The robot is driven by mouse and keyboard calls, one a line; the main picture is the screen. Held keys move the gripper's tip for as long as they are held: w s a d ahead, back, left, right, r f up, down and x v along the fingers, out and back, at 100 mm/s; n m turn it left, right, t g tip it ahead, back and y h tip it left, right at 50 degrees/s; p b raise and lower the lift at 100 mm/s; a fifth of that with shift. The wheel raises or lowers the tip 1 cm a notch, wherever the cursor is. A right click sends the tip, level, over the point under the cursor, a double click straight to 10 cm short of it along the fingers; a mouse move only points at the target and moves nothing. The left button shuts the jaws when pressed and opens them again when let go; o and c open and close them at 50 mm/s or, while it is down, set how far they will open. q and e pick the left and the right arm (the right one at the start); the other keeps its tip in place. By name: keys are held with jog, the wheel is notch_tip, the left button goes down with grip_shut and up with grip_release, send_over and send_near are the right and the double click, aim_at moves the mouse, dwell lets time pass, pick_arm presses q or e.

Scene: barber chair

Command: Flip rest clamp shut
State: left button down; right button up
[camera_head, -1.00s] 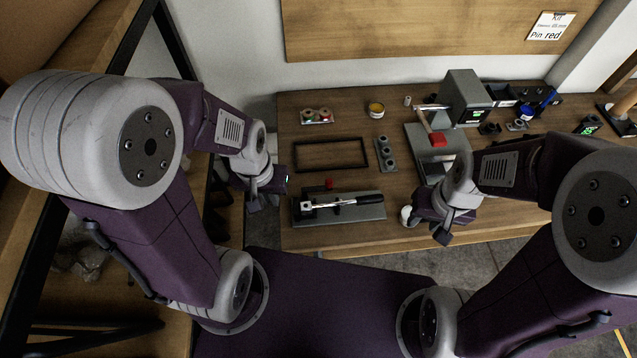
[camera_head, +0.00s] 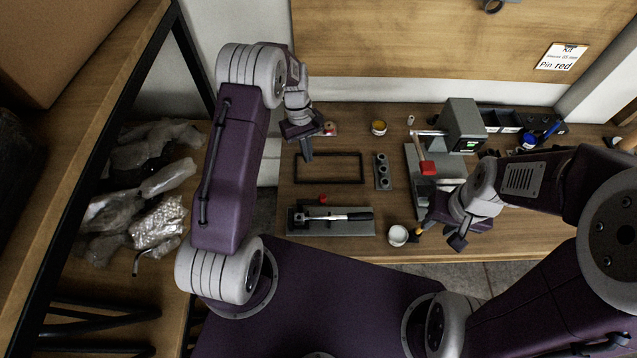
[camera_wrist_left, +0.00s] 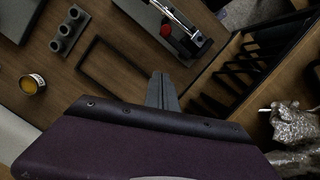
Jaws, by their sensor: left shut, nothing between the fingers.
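A clamp with a metal lever and black grip (camera_head: 358,216) is mounted on a grey base plate (camera_head: 300,229) near the table's front edge. The lever lies low along the plate, its grip pointing right, and a red part (camera_head: 323,198) shows behind it. The lever also shows at the top of the left wrist view (camera_wrist_left: 172,14). My left gripper (camera_head: 307,155) is shut and empty, behind the clamp near the black frame's back left corner; its closed fingers show in the left wrist view (camera_wrist_left: 162,92). My right gripper (camera_head: 455,238) is near the table's front edge, right of the clamp; its jaw opening is unclear.
An empty black frame (camera_head: 330,182) and a grey block with round holes (camera_head: 382,172) lie behind the clamp. A white cup (camera_head: 397,235) stands right of it. A press with a red-ended lever (camera_head: 461,125) stands further right. A shelf with bags (camera_head: 155,225) is at the left.

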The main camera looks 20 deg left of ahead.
pick_arm(q)
jog(key=s+d+f+p, duration=0.2)
jog(key=f, duration=0.3)
jog(key=s+d+f+p, duration=0.2)
jog(key=f+p, duration=0.1)
jog(key=f, duration=0.1)
jog(key=shift+s+d+f+p, duration=0.25)
jog(key=shift+d+f+p, duration=0.05)
jog(key=shift+f, duration=0.1)
jog(key=shift+w, duration=0.1)
